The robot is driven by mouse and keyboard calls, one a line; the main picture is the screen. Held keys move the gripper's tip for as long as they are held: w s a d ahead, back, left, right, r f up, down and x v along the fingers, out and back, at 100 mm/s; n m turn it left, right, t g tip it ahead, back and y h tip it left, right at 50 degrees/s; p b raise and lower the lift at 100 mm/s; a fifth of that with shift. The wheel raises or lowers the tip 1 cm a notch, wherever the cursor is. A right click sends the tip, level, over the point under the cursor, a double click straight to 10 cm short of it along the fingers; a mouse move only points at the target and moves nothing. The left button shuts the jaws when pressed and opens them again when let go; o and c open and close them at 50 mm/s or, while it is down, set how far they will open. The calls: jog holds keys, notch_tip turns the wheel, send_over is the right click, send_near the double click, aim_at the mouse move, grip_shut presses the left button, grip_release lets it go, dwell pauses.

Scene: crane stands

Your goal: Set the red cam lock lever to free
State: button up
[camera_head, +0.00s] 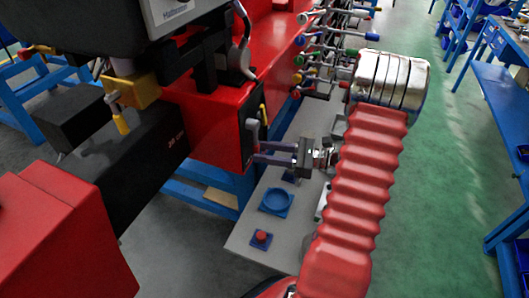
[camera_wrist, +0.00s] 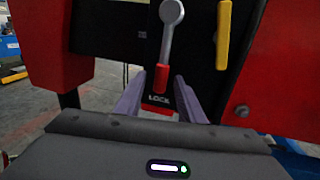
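The cam lock lever (camera_wrist: 170,45) is a grey arm with a round hub at the top and a red tip (camera_wrist: 161,78), on a black panel in the wrist view. It hangs almost straight down, its tip just above a red LOCK label (camera_wrist: 158,104). No free mark is readable. In the head view the lever (camera_head: 251,128) is small, on the side of the red machine. My gripper (camera_wrist: 160,98) is open, its two purple-grey fingers apart on either side of the tip and label. In the head view my gripper (camera_head: 258,153) reaches left to the panel. Contact with the lever cannot be told.
A yellow handle (camera_wrist: 223,35) stands right of the lever on the same panel. The red machine body (camera_head: 205,125) surrounds the panel. Several colored-knob levers (camera_head: 310,55) stick out above my gripper.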

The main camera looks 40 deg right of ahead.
grip_shut()
dwell(0.3)
dwell(0.5)
